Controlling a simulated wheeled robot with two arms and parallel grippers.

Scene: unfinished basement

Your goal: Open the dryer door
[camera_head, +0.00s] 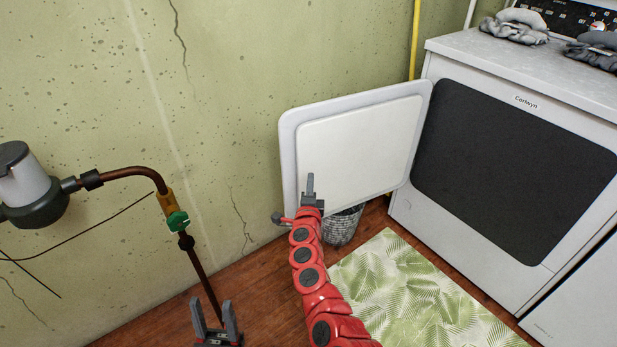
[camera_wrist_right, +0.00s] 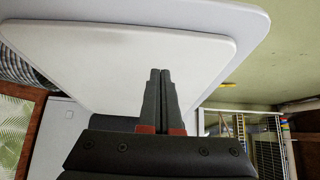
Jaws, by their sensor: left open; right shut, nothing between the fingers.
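The white dryer (camera_head: 470,190) stands at the right with its dark front area (camera_head: 510,165) facing me. Its white door (camera_head: 360,140) is swung wide open to the left, its inner panel showing. The panel also fills much of the right wrist view (camera_wrist_right: 110,60). My right gripper (camera_head: 310,180) is shut and empty in front of the door's lower left part. Its closed fingers (camera_wrist_right: 160,75) point at the panel; I cannot tell whether they touch it. My left gripper (camera_head: 215,312) is open and empty at the bottom, away from the door.
A green leaf-pattern mat (camera_head: 410,295) lies before the dryer. A pipe with a meter (camera_head: 35,190) is at the left by the cracked wall. Grey cloths (camera_head: 515,27) lie on the dryer.

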